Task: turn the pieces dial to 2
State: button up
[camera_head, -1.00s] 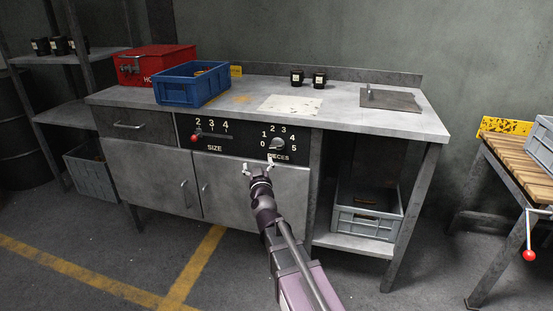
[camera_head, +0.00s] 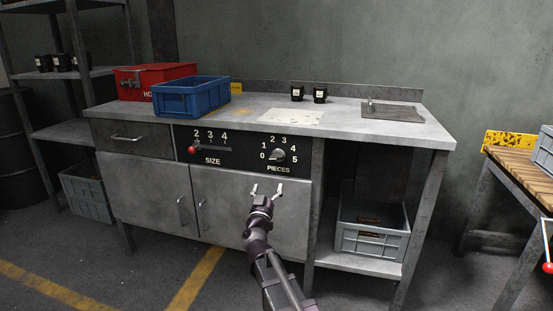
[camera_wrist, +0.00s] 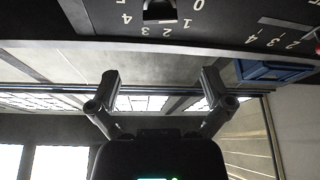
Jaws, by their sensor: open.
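The pieces dial (camera_head: 277,155) is a small grey knob on the black panel at the front of the workbench, with the numbers 0 to 5 around it and PIECES below. Its pointer position is too small to tell. In the wrist view the dial (camera_wrist: 160,10) is at the top edge, partly cut off, and the numbers appear upside down. My gripper (camera_head: 266,190) is open and empty, in front of the cabinet door just below the dial and apart from it. Its two fingers also show in the wrist view (camera_wrist: 158,90).
Left of the dial is the size slider with a red knob (camera_head: 193,150). A blue crate (camera_head: 190,98), a red box (camera_head: 150,78) and black cups (camera_head: 320,95) stand on the bench (camera_head: 400,128). A grey crate (camera_head: 372,240) sits on the lower shelf at right.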

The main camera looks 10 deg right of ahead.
aim_at(276, 159)
jog(key=shift+w, duration=0.1)
jog(key=p+x, duration=0.5)
jog(key=x, duration=0.8)
jog(key=shift+w+d+r, duration=0.1)
jog(key=shift+w+r, duration=0.05)
jog(key=shift+w, duration=0.15)
jog(key=c, duration=1)
